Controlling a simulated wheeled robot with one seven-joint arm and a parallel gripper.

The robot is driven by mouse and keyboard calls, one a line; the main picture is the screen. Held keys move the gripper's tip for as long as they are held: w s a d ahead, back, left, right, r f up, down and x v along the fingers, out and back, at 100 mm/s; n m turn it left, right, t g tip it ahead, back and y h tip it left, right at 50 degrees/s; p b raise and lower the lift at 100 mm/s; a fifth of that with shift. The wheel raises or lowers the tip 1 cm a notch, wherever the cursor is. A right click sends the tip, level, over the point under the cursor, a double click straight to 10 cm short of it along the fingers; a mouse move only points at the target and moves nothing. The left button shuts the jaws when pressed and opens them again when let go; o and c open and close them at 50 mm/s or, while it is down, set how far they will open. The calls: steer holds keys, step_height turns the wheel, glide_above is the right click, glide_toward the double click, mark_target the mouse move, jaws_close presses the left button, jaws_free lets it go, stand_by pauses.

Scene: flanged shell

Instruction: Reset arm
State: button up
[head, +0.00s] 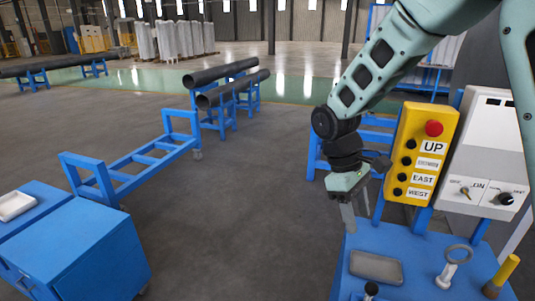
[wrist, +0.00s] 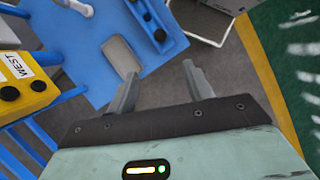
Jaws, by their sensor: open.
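My gripper (head: 348,213) hangs fingers down at the left edge of a blue workbench (head: 413,243), in front of a yellow control box. In the wrist view my gripper (wrist: 160,88) shows its two fingers apart with nothing between them. My arm comes down from the upper right in the head view. The fingers appear clear of the bench top, though their exact height is hard to tell.
A yellow button box (head: 419,152) and a grey switch panel (head: 487,140) stand behind the bench. A grey tray (head: 376,267), ring-topped stand (head: 453,264) and yellow-handled tool (head: 502,274) are on it. A blue cart (head: 140,170) stands left; open floor lies between.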

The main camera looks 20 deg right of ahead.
steer(key=s+a+n+t+y+b, duration=0.1)
steer(key=s+a+t+y+b, duration=0.2)
steer(key=s+a, duration=1.3)
steer(key=shift+s+a+f+t+b, duration=0.35)
steer(key=shift+s+b, duration=0.2)
steer(key=shift+s, duration=0.4)
steer(key=shift+r, duration=0.1)
